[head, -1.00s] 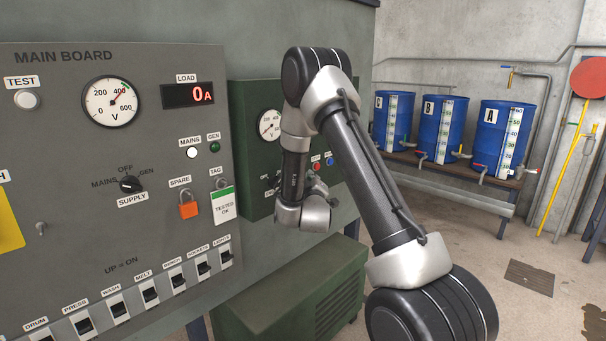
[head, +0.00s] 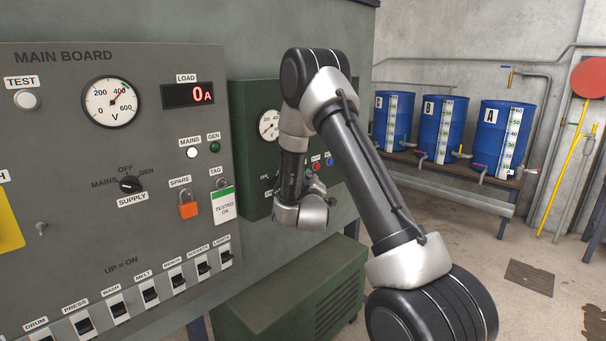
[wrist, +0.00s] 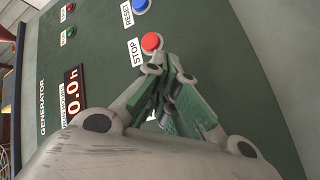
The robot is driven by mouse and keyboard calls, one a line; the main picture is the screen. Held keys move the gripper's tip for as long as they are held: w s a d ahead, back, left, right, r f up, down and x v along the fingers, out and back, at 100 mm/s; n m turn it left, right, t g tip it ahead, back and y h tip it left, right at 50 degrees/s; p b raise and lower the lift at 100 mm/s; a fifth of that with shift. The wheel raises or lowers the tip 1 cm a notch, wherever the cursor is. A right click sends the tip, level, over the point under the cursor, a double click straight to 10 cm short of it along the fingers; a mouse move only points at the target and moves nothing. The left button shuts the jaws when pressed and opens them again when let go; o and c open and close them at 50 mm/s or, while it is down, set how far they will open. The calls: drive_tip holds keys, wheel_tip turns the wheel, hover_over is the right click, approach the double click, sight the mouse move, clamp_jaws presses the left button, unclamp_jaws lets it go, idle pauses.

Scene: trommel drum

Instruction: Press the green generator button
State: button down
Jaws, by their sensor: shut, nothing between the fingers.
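The dark green generator panel (head: 249,158) is behind my arm in the head view and fills most of the wrist view (wrist: 105,45). My gripper (wrist: 162,76) is shut and empty, its fingertips close to the panel just below the red STOP button (wrist: 152,42). I cannot tell whether the tips touch the panel. The blue RESET button (wrist: 139,6) is above STOP. No green push button shows; the panel area under my fingers is hidden.
The grey main board (head: 140,227) with several switches stands at the left; its load display (head: 188,95) reads 0 A. A green ribbed housing (head: 290,295) sits on the floor below the panel. Blue barrels (head: 502,135) stand on a bench at the right.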

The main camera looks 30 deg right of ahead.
drive_tip(key=shift+w+a, duration=0.15)
drive_tip(key=shift+w, duration=0.25)
idle(0.5)
drive_tip(key=shift+s, duration=0.1)
drive_tip(key=shift+s+d, duration=0.3)
drive_tip(key=shift+s, duration=0.4)
drive_tip(key=shift+s, duration=0.1)
drive_tip(key=s, duration=0.1)
drive_tip(key=s+d, duration=0.1)
drive_tip(key=s, duration=0.2)
drive_tip(key=shift+s+d, duration=0.3)
drive_tip(key=shift+d, duration=0.05)
idle(0.6)
